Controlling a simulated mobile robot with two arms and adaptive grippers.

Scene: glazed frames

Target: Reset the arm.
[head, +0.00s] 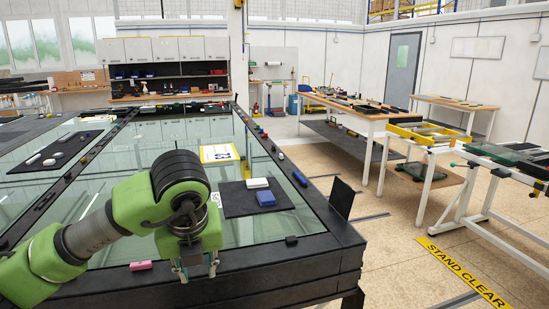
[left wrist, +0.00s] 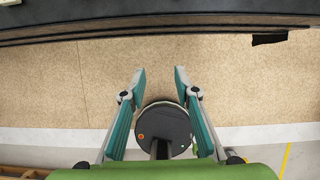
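My left arm comes in from the left in the head view, green with a black joint cover. My left gripper (head: 196,268) points down beside the front edge of the glass-topped table (head: 290,258). In the left wrist view the two teal fingers (left wrist: 160,90) stand apart with nothing between them. Below and beyond them are the tan floor and a dark round part, which I take to be my own base. My right gripper is in neither view.
A pink block (head: 141,265) lies on the table's front rim, left of the gripper. A dark mat (head: 240,206) on the glass bears a blue block (head: 266,198) and a white block (head: 257,183). A yellow-edged sheet (head: 219,153) lies behind. Open floor (head: 390,250) is at right.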

